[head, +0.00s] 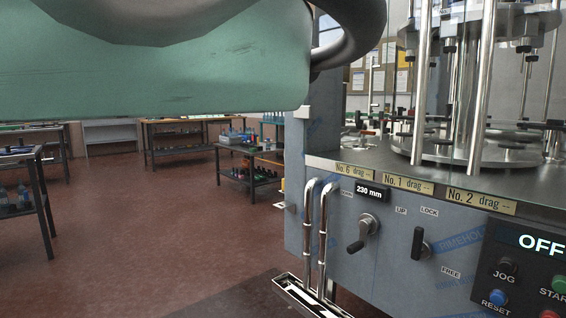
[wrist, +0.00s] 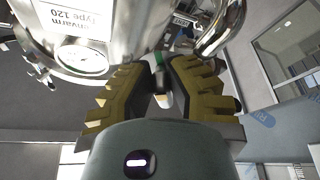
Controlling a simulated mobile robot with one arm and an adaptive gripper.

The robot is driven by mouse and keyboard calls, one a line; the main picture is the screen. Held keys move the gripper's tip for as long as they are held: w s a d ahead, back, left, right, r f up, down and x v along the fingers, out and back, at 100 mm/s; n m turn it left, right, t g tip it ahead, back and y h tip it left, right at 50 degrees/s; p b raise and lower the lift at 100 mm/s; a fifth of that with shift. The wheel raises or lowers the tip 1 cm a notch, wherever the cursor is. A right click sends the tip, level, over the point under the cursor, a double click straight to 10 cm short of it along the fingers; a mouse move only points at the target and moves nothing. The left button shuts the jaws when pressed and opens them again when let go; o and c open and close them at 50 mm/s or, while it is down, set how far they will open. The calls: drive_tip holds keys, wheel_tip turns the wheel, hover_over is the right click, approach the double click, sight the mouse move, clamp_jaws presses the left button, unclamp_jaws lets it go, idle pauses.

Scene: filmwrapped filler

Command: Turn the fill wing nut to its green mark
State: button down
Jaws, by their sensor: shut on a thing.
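In the wrist view my gripper (wrist: 160,75) has its yellow-brown ridged fingers closed around a small dark part, which looks like the fill wing nut (wrist: 158,84). The fingers hide most of it, so I cannot read its angle. A small green patch (wrist: 159,60), perhaps the green mark, shows just beyond the fingertips. A shiny steel vessel (wrist: 115,22) with a round dial gauge (wrist: 82,60) and a "Type 120" label is right by the fingertips. My gripper and the nut do not show in the head view.
In the head view, my arm covers the upper left. A filling machine (head: 390,245) with a crank (head: 362,232), a lever (head: 420,243) and a panel reading OFF (head: 540,243) stands at the right. Benches (head: 180,135) stand behind at the left, with open red floor (head: 150,240) between.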

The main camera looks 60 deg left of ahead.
drive_tip(key=shift+d+f, duration=0.1)
drive_tip(key=shift+f, duration=0.15)
drive_tip(key=c, duration=0.9)
unclamp_jaws()
drive_tip(key=shift+r, duration=0.2)
drive_tip(key=v, duration=1.2)
drive_tip(key=shift+w, duration=0.1)
